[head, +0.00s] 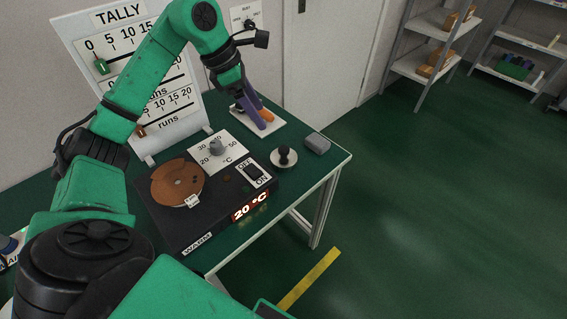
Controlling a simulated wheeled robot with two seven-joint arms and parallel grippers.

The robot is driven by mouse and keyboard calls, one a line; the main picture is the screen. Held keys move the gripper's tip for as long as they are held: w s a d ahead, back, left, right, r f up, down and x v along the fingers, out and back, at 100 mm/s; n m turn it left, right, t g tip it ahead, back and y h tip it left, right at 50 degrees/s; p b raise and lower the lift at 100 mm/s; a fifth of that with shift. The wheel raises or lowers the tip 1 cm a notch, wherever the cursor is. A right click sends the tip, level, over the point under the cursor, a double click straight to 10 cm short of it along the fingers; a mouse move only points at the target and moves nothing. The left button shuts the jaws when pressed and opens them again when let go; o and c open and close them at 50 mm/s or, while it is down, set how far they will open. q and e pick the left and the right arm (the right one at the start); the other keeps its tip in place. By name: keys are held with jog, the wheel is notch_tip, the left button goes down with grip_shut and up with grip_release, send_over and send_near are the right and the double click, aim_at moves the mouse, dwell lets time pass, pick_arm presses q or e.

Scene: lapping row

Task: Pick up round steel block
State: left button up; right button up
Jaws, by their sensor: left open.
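The round steel block (276,161) is a low, pale metal disc with a black knob on top. It sits upright on the green bench top, right of the black warmer. My left gripper (263,118) hangs from the arm that arches over the bench. Its purple fingers point down over a small white board, behind and a little left of the block, apart from it. The gripper is open, and its fingers partly cover an orange piece by the board. My right gripper is out of view.
A grey rectangular block (317,144) lies right of the round one, near the bench edge. The warmer (222,208) carries a brown disc (170,184), a switch and a 20 °C display. A dial plate (233,151) and tally board (104,19) stand behind.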

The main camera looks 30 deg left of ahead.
pick_arm(q)
notch_tip(320, 180, down, 3)
send_near(284, 148)
notch_tip(284, 148, down, 2)
jog(key=x, duration=0.4)
jog(key=p+x, duration=0.1)
jog(key=x, duration=0.3)
jog(key=shift+w+d+f, duration=0.1)
jog(key=shift+w+d, duration=0.1)
jog(key=shift+d, duration=0.1)
grip_shut()
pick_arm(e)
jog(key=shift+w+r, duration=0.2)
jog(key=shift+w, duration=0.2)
pick_arm(q)
jog(key=shift+r, duration=0.2)
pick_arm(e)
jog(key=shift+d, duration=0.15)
